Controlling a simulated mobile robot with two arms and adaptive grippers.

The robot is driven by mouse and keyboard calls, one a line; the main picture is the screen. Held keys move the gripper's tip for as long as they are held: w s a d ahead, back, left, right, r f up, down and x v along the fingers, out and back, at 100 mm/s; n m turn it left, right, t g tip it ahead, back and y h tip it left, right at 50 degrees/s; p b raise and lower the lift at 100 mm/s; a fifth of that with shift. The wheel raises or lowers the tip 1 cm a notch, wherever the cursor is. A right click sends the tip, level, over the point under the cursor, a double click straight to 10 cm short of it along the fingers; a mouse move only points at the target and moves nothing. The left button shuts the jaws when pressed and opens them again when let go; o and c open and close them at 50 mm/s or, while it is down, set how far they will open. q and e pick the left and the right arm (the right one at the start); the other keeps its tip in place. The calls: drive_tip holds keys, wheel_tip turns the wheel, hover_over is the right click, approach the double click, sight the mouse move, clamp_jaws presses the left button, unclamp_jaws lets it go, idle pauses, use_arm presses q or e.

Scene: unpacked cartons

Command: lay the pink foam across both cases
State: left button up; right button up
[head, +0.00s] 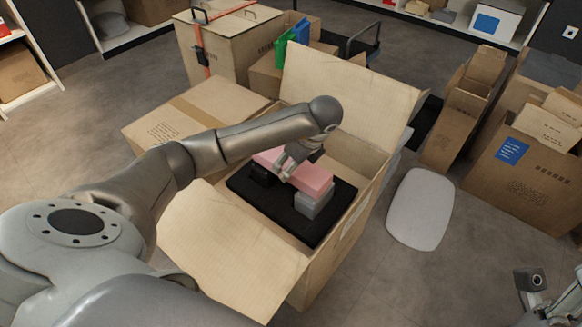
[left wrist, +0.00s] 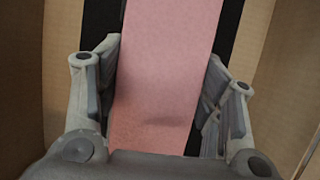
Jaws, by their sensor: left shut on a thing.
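The pink foam (head: 312,180) is a long block inside the open carton (head: 345,215). It spans from over the black case (head: 262,174) at its left end to over the grey case (head: 318,202) at its right end. Whether it touches both tops I cannot tell. My left gripper (head: 288,170) reaches down from above and is shut on the foam across its width. In the left wrist view the foam (left wrist: 166,80) runs between the two fingers (left wrist: 158,105). My fingers hide part of the foam and the black case.
A black pad (head: 275,212) lies under the cases. The carton's flaps stand open around it. A closed carton (head: 190,115) is behind left. A pale oval panel (head: 420,210) lies on the floor to the right, with more cartons (head: 530,165) beyond.

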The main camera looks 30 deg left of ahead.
use_arm(q)
drive_tip(key=shift+f, duration=0.25)
drive_tip(key=shift+r, duration=0.1)
drive_tip(key=shift+f, duration=0.5)
drive_tip(key=o, duration=0.9)
drive_tip(key=shift+r, duration=0.1)
